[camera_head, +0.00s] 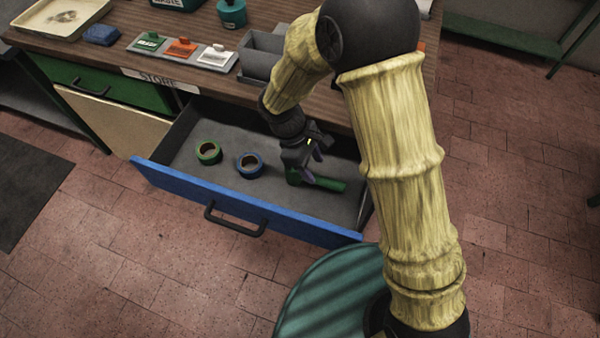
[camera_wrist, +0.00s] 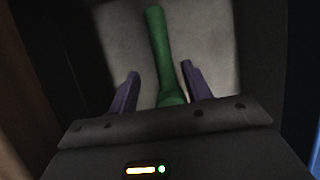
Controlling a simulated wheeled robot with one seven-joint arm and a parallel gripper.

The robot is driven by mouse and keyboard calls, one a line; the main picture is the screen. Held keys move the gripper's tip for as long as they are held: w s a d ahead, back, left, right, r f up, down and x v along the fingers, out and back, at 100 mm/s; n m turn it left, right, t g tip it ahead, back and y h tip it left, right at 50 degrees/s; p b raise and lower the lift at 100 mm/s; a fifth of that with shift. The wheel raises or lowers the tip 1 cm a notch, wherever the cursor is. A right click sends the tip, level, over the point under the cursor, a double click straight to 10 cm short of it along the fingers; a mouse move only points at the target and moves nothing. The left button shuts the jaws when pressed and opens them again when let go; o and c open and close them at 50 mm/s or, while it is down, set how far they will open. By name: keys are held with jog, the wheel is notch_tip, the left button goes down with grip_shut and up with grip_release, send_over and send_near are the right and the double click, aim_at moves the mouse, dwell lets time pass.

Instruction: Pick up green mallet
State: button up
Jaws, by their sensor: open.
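The green mallet (camera_head: 325,183) lies in the open blue-fronted drawer (camera_head: 240,205), near its right end. In the wrist view the green mallet (camera_wrist: 156,48) runs up the picture, its near end partly hidden by my gripper's body. My gripper (camera_head: 310,150) is low over the drawer, above the mallet. In the wrist view my gripper (camera_wrist: 158,85) is open, with one purple finger on each side of the mallet. A gap shows between the mallet and each finger. I cannot tell how far above it the fingertips are.
A green tape roll (camera_head: 208,152) and a blue tape roll (camera_head: 249,165) lie in the drawer, left of the mallet. The drawer walls stand close around my gripper.

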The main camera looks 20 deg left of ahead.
aim_at(316, 176)
jog(key=x, duration=0.5)
jog(key=shift+s+a+f, duration=0.15)
jog(key=shift+s+f, duration=0.05)
dwell(0.5)
grip_shut()
